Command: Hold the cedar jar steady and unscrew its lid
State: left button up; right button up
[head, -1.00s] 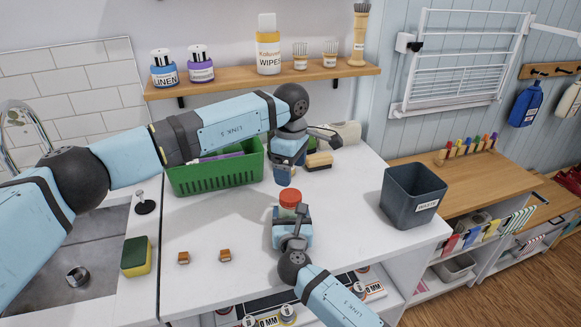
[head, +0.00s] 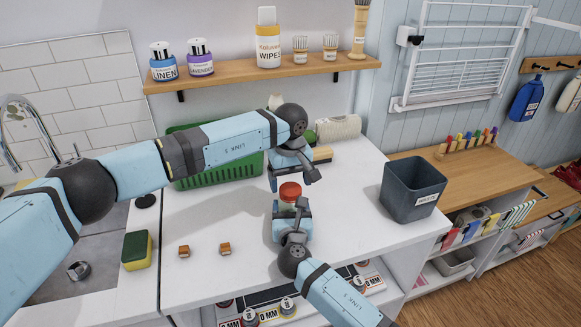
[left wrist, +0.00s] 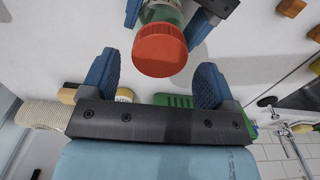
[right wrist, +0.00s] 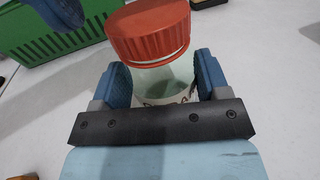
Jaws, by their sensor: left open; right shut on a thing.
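The jar (right wrist: 160,78) is clear with a ribbed orange-red lid (right wrist: 150,30) on top; the lettering on its label is mostly hidden. It stands upright on the white counter, and its lid shows in the head view (head: 290,191). My right gripper (head: 292,208) is shut on the jar's body, one finger on each side, below the lid. My left gripper (head: 291,180) is open and empty, just above and behind the lid. In the left wrist view the lid (left wrist: 160,50) lies ahead of the open fingers, not between them.
A green basket (head: 215,172) and a rolled towel (head: 339,128) are at the back of the counter. A dark bin (head: 412,190) stands to the right. Two small wooden blocks (head: 224,248) and a sponge (head: 136,250) are at the left. The counter around the jar is clear.

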pick_arm(q)
jog(key=shift+f, duration=1.15)
